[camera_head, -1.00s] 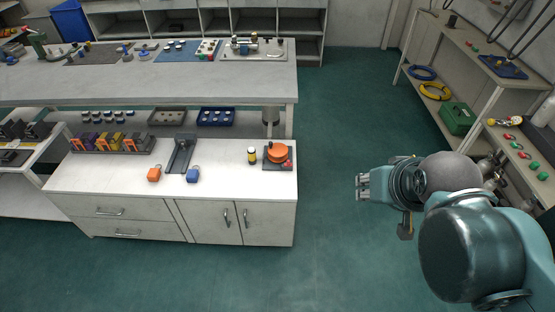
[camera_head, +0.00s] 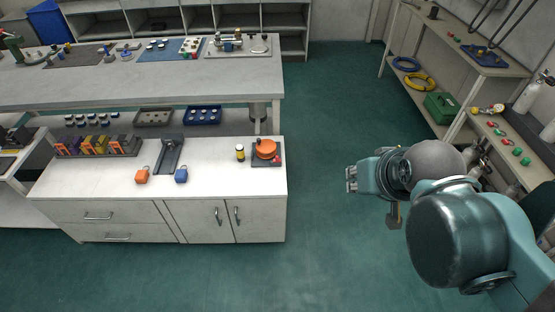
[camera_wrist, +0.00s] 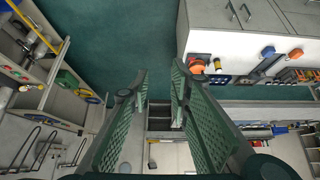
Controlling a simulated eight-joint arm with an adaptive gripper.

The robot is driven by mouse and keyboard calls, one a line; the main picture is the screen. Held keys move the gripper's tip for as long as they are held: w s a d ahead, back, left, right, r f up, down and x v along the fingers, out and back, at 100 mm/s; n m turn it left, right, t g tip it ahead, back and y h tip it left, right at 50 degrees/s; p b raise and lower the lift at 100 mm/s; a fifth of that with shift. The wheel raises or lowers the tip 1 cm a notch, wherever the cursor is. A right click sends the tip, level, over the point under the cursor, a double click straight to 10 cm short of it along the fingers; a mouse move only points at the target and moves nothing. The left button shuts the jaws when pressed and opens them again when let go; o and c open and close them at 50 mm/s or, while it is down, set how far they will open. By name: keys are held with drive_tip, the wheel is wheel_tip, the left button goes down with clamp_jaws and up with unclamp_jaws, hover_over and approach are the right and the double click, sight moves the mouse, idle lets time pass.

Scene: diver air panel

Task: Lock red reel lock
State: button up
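An orange reel (camera_head: 266,148) sits on a dark base plate (camera_head: 258,162) at the right end of the white cabinet top. A small red knob (camera_head: 277,159) is at the plate's front right corner, beside the reel. The reel also shows in the wrist view (camera_wrist: 197,66), right of my fingers. My gripper (camera_head: 352,180) is in the air over the green floor, to the right of the cabinet and well apart from the reel. In the wrist view my gripper (camera_wrist: 161,90) has its two fingers apart with nothing between them.
A yellow-and-black bottle (camera_head: 240,153) stands just left of the reel. An orange padlock (camera_head: 142,176) and a blue padlock (camera_head: 181,175) are farther left. A long workbench (camera_head: 140,88) stands behind. Floor (camera_head: 320,210) between cabinet and gripper is clear; shelving is at right.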

drive_tip(key=shift+w, duration=0.1)
clamp_jaws()
drive_tip(key=w+a+f+m+g+y, duration=0.1)
drive_tip(key=w+f+m, duration=0.15)
drive_tip(key=w, duration=0.75)
drive_tip(key=w+a+f+m+g+p, duration=0.15)
drive_tip(key=w+m, duration=0.25)
drive_tip(key=w, duration=0.5)
drive_tip(key=w+a+f+m+g+y, duration=0.15)
drive_tip(key=w+m, duration=0.25)
drive_tip(key=w, duration=0.6)
drive_tip(key=w+a+f+m+g+y, duration=0.1)
drive_tip(key=w+f+m, duration=0.2)
drive_tip(key=w+f, duration=0.5)
drive_tip(key=w+a+f+m+g+y, duration=0.1)
drive_tip(key=w+f+m, duration=0.3)
drive_tip(key=w+f, duration=0.5)
drive_tip(key=shift+w+a+f+g+p, duration=0.2)
drive_tip(key=shift+a+f+g+p, duration=0.3)
drive_tip(key=shift+f, duration=3.85)
drive_tip(key=shift+d+m, duration=0.1)
drive_tip(key=shift+m, duration=0.15)
